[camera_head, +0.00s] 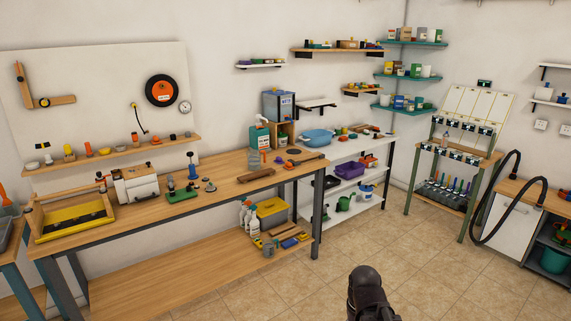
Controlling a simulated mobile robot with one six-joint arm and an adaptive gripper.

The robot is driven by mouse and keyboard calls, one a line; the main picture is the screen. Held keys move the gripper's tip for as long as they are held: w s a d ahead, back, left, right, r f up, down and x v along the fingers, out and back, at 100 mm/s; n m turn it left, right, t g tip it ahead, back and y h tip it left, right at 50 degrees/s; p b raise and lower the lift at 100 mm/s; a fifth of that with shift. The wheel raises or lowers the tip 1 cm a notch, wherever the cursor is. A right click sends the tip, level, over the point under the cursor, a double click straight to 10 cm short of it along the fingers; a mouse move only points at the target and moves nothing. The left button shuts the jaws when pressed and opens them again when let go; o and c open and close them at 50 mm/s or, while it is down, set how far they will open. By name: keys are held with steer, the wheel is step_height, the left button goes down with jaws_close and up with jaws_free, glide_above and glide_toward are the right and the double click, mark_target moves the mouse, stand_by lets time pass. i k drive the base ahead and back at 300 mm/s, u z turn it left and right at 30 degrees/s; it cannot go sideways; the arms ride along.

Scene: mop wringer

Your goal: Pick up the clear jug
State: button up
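I cannot surely make out a clear jug. A small, pale see-through vessel (253,160) stands on the long wooden workbench (215,178), in front of a teal canister (259,137); it may be the jug, but it is too small to tell. A dark rounded part of my own arm shows at the bottom, right of centre, over the floor and well apart from the bench. My gripper's fingers are not in view.
A blue basin (318,137) sits on the white shelf unit beyond the bench. White spray bottles (249,217) and a yellow bin (272,211) stand on the bench's lower shelf. A black hose (484,205) loops at right. The tiled floor (430,265) is open.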

mark_target(253, 156)
steer(key=u, duration=0.05)
steer(key=i, duration=1.85)
steer(key=u, duration=0.45)
steer(key=i, duration=1.3)
steer(key=u, duration=0.15)
